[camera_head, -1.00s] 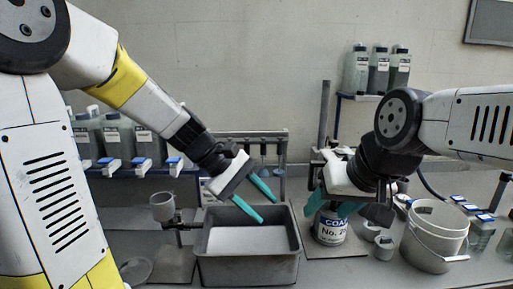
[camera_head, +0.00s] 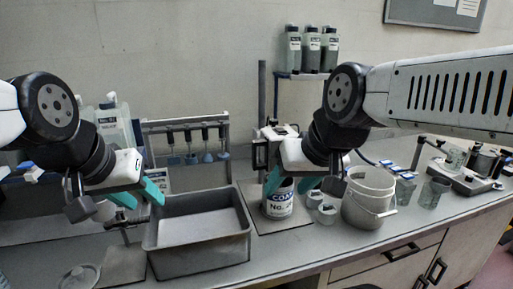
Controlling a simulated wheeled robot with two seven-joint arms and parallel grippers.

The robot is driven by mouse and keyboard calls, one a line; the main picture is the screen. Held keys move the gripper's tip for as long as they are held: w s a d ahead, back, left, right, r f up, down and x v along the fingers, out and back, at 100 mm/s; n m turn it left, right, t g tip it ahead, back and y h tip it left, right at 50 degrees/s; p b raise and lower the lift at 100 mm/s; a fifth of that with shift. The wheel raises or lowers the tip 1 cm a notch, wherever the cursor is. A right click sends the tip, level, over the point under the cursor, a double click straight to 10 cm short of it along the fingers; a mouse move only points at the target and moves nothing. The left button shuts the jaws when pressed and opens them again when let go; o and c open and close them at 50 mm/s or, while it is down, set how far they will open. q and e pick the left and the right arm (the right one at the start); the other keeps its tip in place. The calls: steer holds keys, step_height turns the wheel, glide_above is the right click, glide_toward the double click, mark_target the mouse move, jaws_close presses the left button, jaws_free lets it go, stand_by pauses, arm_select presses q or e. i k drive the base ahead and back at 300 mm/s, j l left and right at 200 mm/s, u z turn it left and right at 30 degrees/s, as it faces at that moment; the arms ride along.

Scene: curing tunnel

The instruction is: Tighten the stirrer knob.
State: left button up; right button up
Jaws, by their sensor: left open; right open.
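The stirrer stand has a dark upright pole (camera_head: 262,100) on a flat base, with a black-and-white stirrer head (camera_head: 262,152) partly behind my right gripper. I cannot make out the knob. A white can with a blue label (camera_head: 279,203) stands on the base below. My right gripper (camera_head: 289,184) is open, with its teal fingers pointing down, in front of the stirrer and just above the can in the picture. I cannot tell whether it touches anything. My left gripper (camera_head: 140,193) is open and empty, left of the grey tray, near a small clamp stand (camera_head: 122,222).
The grey tray (camera_head: 200,262) stands left of the can. A white bucket (camera_head: 368,205) and small cups (camera_head: 326,214) stand right of it. Bottles (camera_head: 311,50) sit on a shelf behind. A rack of hanging tools (camera_head: 190,145) is at the back.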

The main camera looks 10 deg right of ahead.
mark_target(274, 122)
steer(key=z, duration=0.45)
steer(key=i+l, duration=0.15)
steer(key=l, duration=0.2)
steer(key=i+l, duration=0.1)
steer(key=l, duration=0.25)
steer(key=i+l+u, duration=0.1)
steer(key=l, duration=0.25)
steer(key=i+l, duration=0.15)
steer(key=l, duration=0.2)
steer(key=u, duration=1.45)
steer(key=l, duration=0.1)
